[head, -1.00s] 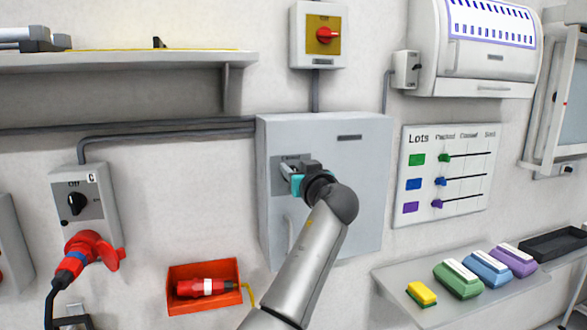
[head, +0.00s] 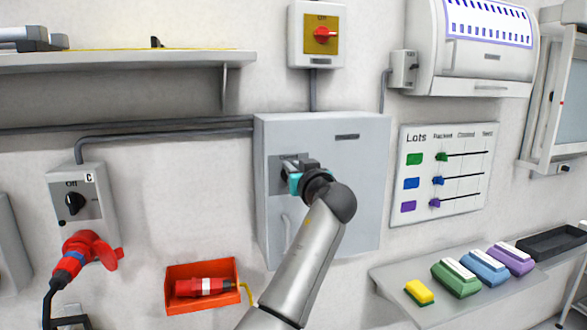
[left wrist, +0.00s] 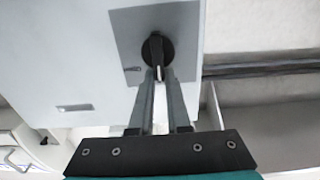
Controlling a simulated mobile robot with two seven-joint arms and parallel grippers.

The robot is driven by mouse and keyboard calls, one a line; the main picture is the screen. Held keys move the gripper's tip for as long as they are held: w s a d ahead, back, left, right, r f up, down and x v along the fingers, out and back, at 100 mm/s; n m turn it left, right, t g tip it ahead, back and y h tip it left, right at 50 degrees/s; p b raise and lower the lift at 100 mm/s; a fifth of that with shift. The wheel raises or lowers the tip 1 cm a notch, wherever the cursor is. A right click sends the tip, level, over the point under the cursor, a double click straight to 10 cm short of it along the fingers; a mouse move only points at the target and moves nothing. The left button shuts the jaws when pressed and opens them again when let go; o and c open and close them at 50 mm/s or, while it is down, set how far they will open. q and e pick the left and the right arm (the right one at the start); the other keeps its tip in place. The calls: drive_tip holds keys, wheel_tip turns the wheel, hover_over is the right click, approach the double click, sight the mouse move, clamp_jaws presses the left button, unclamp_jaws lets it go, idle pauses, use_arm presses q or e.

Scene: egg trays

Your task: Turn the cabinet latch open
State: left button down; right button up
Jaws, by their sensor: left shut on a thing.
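The grey wall cabinet (head: 352,205) hangs in the middle of the head view, with its door closed. Its latch is a black round knob (left wrist: 153,47) on a dark grey plate (left wrist: 187,22), seen in the left wrist view. My left gripper (head: 289,168) is at the plate on the cabinet's upper left. In the left wrist view my left gripper (left wrist: 159,75) is shut on the latch's grip, one finger on each side. In the head view the latch is mostly hidden by the gripper. My right gripper is not in view.
A switch box with a red knob (head: 325,34) is above the cabinet. A red plug (head: 83,252) sits in a socket box at left. An orange bin (head: 205,301) is below left. A sliding chart (head: 466,180) and shelf with coloured blocks are at right.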

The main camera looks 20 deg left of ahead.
use_arm(q)
drive_tip(key=shift+f+m, duration=0.25)
drive_tip(key=shift+m, duration=0.05)
drive_tip(key=shift+w+d+f+m+p, duration=0.35)
drive_tip(key=shift+m+p, duration=0.6)
drive_tip(key=shift+m, duration=1.95)
drive_tip(key=shift+w+d+f+m+p, duration=0.15)
drive_tip(key=shift+f+m+p, duration=0.6)
drive_tip(key=shift+m, duration=2.15)
drive_tip(key=shift+w+d+f+m+p, duration=0.3)
drive_tip(key=shift+m+p, duration=0.9)
drive_tip(key=shift+m, duration=1.7)
drive_tip(key=shift+s, duration=0.1)
drive_tip(key=c, duration=0.9)
unclamp_jaws()
drive_tip(key=shift+r, duration=0.3)
drive_tip(key=shift+d, duration=0.1)
